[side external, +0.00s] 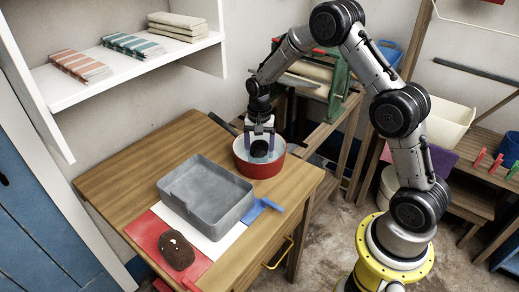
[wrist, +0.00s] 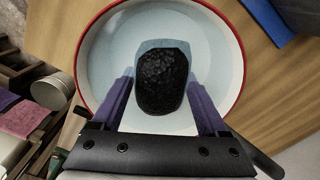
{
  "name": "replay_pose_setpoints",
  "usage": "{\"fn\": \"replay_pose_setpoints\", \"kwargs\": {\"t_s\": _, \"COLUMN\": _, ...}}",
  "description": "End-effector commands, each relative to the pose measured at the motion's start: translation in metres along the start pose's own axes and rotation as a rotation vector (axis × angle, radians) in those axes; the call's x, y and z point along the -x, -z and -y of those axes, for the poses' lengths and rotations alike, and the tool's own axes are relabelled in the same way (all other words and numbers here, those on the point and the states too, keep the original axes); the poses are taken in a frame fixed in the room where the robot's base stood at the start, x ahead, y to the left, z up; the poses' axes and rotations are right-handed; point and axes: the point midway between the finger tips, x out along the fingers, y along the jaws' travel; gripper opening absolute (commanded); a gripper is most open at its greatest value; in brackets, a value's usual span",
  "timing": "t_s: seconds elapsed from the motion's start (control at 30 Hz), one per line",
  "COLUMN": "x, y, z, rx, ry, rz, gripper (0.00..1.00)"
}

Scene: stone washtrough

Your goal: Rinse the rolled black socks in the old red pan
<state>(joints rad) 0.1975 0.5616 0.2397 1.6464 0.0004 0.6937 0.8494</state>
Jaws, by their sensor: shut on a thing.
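The old red pan (side external: 258,169) stands on the wooden table near its right edge. It is white inside and holds pale water, and its red rim also shows in the wrist view (wrist: 241,75). The rolled black socks (wrist: 162,82) are a dark, textured bundle over the middle of the pan; they show as a dark shape in the side view (side external: 259,149). My gripper (side external: 260,138) points down into the pan and is shut on the socks. Its purple fingers flank them in the wrist view (wrist: 163,98). How deep the socks sit in the water is hard to tell.
A grey stone trough (side external: 206,196) stands left of the pan. A brown lump (side external: 177,251) lies on a red cloth (side external: 146,231) at the front. A blue object (side external: 262,207) lies beside the trough. A shelf (side external: 100,72) with folded cloths hangs above. The table's back left is clear.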

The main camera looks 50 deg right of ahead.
Motion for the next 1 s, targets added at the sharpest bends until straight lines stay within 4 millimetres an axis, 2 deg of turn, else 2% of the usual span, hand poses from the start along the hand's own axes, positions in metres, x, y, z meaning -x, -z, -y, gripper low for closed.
{"fn": "replay_pose_setpoints", "kwargs": {"t_s": 0.57, "x": 0.001, "y": 0.000, "z": 0.000, "rx": 0.000, "ry": 0.001, "rz": -0.001, "gripper": 0.15}}
{"fn": "replay_pose_setpoints", "kwargs": {"t_s": 1.0, "x": 0.032, "y": 0.001, "z": 0.001, "rx": 0.000, "ry": 0.003, "rz": -0.002, "gripper": 0.15}}
